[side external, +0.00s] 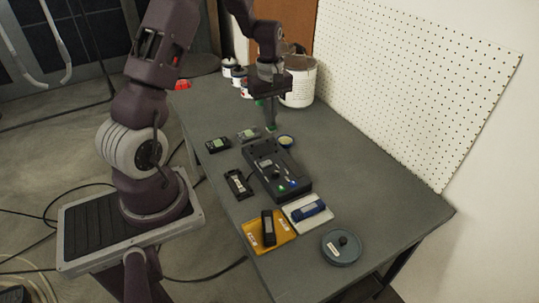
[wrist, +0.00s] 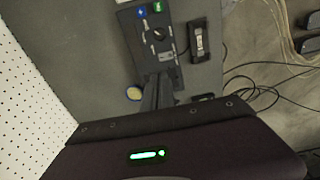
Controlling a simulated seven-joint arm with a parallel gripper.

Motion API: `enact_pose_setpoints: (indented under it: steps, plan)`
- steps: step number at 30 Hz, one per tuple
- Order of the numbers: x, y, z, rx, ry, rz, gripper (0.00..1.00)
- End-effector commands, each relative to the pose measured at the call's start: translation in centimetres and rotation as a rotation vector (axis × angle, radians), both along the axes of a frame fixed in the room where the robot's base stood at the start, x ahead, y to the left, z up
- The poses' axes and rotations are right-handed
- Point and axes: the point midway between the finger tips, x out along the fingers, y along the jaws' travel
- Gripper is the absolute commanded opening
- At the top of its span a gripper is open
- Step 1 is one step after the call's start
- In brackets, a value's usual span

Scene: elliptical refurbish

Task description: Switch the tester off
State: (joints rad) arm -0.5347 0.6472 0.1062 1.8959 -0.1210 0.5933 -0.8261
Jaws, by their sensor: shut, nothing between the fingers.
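The tester (side external: 265,165) is a dark box lying on the grey table, with a round black knob and a green and a blue light lit at its near end. In the wrist view the tester (wrist: 150,57) shows the knob (wrist: 156,33), with the blue and green lights at the top. My gripper (side external: 271,127) is shut and empty, pointing down above the table near the tester's far end. In the wrist view my gripper's fingers (wrist: 158,88) overlap the tester's lower end and hide part of it. I cannot tell whether they touch it.
A black holder (side external: 238,184) lies left of the tester. A yellow tray (side external: 257,240), a white tray (side external: 295,214) and a round dish (side external: 338,257) are nearer. Small dark devices (side external: 217,144) and a round lid (side external: 286,140) lie near the far end. Cans (side external: 300,88) and a pegboard (side external: 420,90) stand behind.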

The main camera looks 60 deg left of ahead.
Motion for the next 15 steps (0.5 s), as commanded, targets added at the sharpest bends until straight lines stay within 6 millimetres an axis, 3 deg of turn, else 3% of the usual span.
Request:
enact_pose_setpoints:
  steps: [3, 11, 15]
  plan:
    - [-0.1, 0.6, -0.9, -0.003, 0.009, 0.03, 0.0]
    - [-0.1, 0.5, -0.9, -0.003, 0.01, 0.028, 0.0]
    - [-0.2, 0.5, -2.2, -0.005, 0.013, 0.027, 0.0]
